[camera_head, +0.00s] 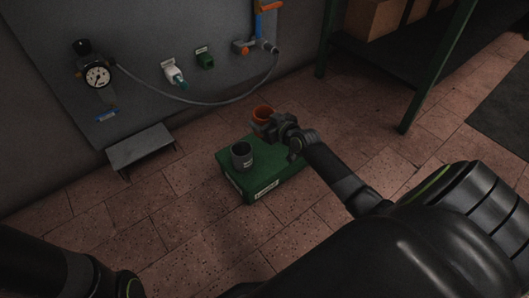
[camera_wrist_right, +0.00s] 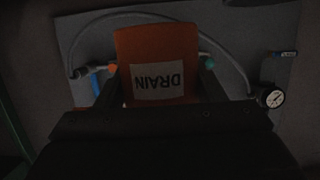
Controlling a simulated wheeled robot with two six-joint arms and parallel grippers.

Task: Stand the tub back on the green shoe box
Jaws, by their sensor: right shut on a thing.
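My right gripper (camera_head: 268,124) is shut on an orange tub (camera_head: 262,112) just beyond the far edge of the green shoe box (camera_head: 278,180). In the right wrist view the orange tub (camera_wrist_right: 155,45) sits between the two fingers (camera_wrist_right: 160,88), its DRAIN label upside down in the picture. I cannot tell how high it is above the floor. A dark grey tub (camera_head: 242,158) with a pale label stands upright on the left part of the box top. The box's right part is partly behind my right arm. My left gripper is out of view.
A grey wall panel (camera_head: 190,35) carries a pressure gauge (camera_head: 97,76), a hose (camera_head: 215,102), white and green fittings and an orange-blue valve (camera_head: 262,25). A small grey step (camera_head: 140,147) stands below it. Green rack legs (camera_head: 430,75) rise at right. Floor around the box is clear.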

